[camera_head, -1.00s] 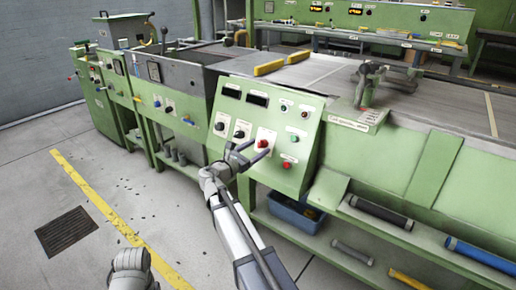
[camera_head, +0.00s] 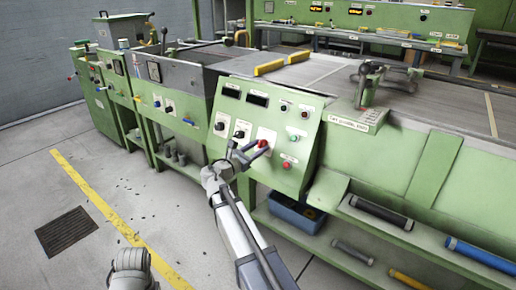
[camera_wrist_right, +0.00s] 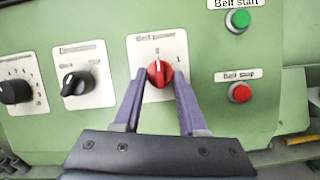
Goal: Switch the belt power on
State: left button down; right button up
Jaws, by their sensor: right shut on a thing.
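The belt power switch is a red rotary knob (camera_wrist_right: 160,73) on a white plate labelled "Belt power", on the sloped green control panel. Its light pointer mark stands about upright, toward the 0. It also shows in the head view as a small red spot (camera_head: 263,143). My right gripper (camera_wrist_right: 160,82) is shut on the knob, one purple finger on each side. In the head view my right gripper (camera_head: 254,152) reaches the panel from below left. My left gripper is not in view; only a grey part of my left arm shows at the bottom.
Right of the knob are the green belt start button (camera_wrist_right: 238,20) and the red belt stop button (camera_wrist_right: 240,93). A black selector knob (camera_wrist_right: 74,83) sits to its left. A blue bin (camera_head: 296,212) stands on the shelf below.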

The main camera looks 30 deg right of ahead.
grip_shut()
jog(key=shift+w+m+g, duration=0.2)
jog(key=shift+m+g, duration=0.2)
jog(key=shift+m, duration=0.8)
jog(key=m, duration=0.1)
jog(key=m+g+p, duration=0.1)
jog(key=m, duration=0.1)
jog(key=m+g, duration=0.1)
jog(key=shift+w+r+m+p, duration=0.15)
jog(key=shift+r+m+p, duration=0.1)
jog(key=shift+m+p, duration=0.05)
jog(key=m+g+p, duration=0.1)
jog(key=m, duration=0.1)
jog(key=m+p, duration=0.1)
jog(key=m, duration=0.1)
jog(key=shift+w+r+m+g, duration=0.1)
jog(key=shift+r+m+g, duration=0.05)
jog(key=shift+m+g, duration=0.25)
jog(key=shift+m+g+y+p, duration=0.5)
jog(key=shift+m+p, duration=0.1)
jog(key=shift+m, duration=0.6)
